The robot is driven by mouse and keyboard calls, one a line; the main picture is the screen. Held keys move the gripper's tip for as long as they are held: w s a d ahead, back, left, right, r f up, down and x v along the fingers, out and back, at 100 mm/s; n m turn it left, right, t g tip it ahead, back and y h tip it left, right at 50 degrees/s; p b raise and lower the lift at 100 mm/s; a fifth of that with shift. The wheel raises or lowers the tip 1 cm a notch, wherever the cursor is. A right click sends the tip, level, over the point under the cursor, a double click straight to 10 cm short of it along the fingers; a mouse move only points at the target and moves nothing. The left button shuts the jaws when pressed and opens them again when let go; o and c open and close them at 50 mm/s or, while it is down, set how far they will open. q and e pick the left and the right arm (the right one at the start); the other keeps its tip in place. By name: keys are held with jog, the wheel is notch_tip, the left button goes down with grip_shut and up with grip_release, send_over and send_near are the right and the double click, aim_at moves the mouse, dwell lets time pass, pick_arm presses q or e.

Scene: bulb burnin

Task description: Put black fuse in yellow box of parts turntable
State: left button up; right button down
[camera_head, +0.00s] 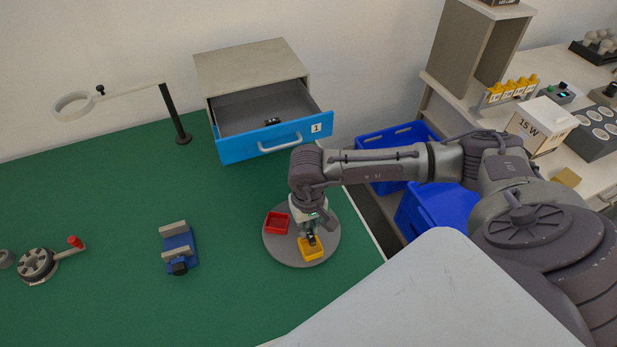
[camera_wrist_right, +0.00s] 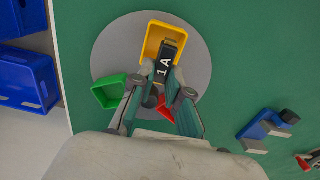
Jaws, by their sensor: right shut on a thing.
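The parts turntable (camera_head: 278,250) is a round grey disc on the green table. It carries a yellow box (camera_head: 312,254), a red box (camera_head: 277,222) and a green box (camera_wrist_right: 108,92), the last clear in the right wrist view. My right gripper (camera_head: 310,236) points down over the disc, shut on a black fuse (camera_wrist_right: 167,60) with a white "1A" label. The fuse overlaps the yellow box (camera_wrist_right: 152,39) in the right wrist view; I cannot tell whether it touches the box. The fingers partly hide the red box there. My left gripper is not in view.
An open blue-fronted drawer (camera_head: 240,149), labelled 1, stands behind the turntable with a small dark item (camera_head: 272,122) inside. A blue vise (camera_head: 179,248) and a ring lamp stand (camera_head: 182,138) are to the left. Blue crates (camera_head: 425,212) sit beyond the right table edge.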

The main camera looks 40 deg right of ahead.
aim_at(308, 230)
notch_tip(308, 230, down, 3)
jog(key=shift+r+p, duration=0.15)
jog(key=shift+p, duration=0.2)
pick_arm(q)
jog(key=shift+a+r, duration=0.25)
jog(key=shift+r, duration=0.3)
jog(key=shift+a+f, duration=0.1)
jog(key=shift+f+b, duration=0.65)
jog(key=shift+b, duration=0.15)
pick_arm(e)
jog(key=shift+f, duration=0.55)
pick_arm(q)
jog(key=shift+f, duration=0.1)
pick_arm(e)
jog(key=shift+f, duration=0.1)
jog(key=c, duration=1.1)
grip_release()
jog(key=shift+c, duration=0.2)
